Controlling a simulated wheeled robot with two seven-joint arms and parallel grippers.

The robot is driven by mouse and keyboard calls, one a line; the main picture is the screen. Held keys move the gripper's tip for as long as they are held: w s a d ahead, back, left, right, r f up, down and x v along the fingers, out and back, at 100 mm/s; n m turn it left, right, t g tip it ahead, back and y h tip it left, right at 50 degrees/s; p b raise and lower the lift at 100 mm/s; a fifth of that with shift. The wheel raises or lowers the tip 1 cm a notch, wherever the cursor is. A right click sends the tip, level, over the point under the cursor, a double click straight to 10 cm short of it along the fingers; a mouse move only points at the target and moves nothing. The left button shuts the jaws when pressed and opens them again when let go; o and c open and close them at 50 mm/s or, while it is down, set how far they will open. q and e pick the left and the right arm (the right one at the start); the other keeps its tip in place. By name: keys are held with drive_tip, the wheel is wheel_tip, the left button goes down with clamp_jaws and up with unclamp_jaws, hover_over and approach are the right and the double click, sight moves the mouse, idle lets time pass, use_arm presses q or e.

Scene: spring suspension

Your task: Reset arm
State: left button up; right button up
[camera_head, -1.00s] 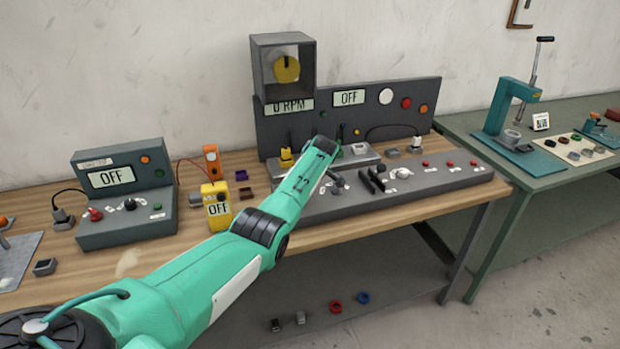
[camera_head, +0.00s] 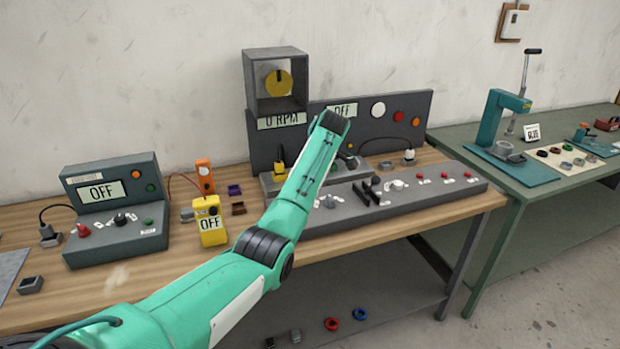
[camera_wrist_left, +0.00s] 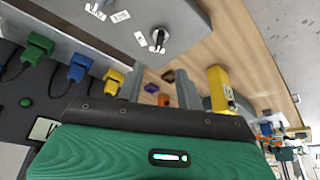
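My left arm (camera_head: 300,185) reaches in from the lower left, and its far end is raised in front of the grey test panel (camera_head: 375,110). The gripper is hidden behind the arm in the head view. In the left wrist view, the two grey fingers of my left gripper (camera_wrist_left: 161,92) stand apart with nothing gripped between them. A yellow meter (camera_wrist_left: 220,90) and small brown and purple blocks show beyond them. Blue, green and yellow plugs (camera_wrist_left: 38,46) show at the left. My right gripper is in neither view.
The wooden bench holds an OFF control box (camera_head: 115,215), a yellow OFF meter (camera_head: 210,225) and a grey console (camera_head: 420,185) with knobs. A motor box (camera_head: 275,80) reads 0 RPM. A green table (camera_head: 470,150) with a press stands right. Free air lies above the bench.

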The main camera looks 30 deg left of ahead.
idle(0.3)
